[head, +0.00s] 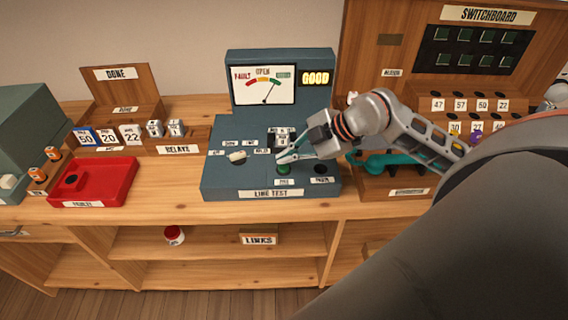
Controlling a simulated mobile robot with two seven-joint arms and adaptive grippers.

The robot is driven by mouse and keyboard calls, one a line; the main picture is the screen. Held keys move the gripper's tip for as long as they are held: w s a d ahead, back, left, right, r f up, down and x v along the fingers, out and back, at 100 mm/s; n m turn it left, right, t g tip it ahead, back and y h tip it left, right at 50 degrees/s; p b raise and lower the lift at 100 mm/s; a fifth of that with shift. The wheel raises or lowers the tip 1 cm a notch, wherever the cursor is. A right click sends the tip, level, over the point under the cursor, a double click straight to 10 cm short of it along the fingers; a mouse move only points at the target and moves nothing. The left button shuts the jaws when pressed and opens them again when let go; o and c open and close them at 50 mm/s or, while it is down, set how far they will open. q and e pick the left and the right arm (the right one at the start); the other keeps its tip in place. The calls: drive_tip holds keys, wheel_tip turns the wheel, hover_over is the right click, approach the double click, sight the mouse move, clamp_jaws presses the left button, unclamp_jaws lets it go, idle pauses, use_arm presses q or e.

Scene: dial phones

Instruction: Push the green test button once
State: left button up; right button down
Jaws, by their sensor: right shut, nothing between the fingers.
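The blue-grey line test box (230,182) stands at the middle of the counter. The green test button (284,169) is on its top near the front edge. My right gripper (286,158) reaches in from the right and is shut and empty. Its fingertips are right at the button's far side and partly cover it; I cannot tell whether they touch it or whether it is pressed. The meter (264,85) has its needle leaning right toward the green zone, and the GOOD sign (316,78) beside it is lit yellow. My left gripper is not in view.
A relays rack (178,149) and a red tray (118,183) are on the left. The switchboard (425,60) rises at right, with a teal handset (390,160) in front.

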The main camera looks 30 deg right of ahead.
sight(286, 167)
idle(0.3)
wheel_tip(286, 167, up, 5)
drive_tip(key=p, duration=0.4)
idle(0.7)
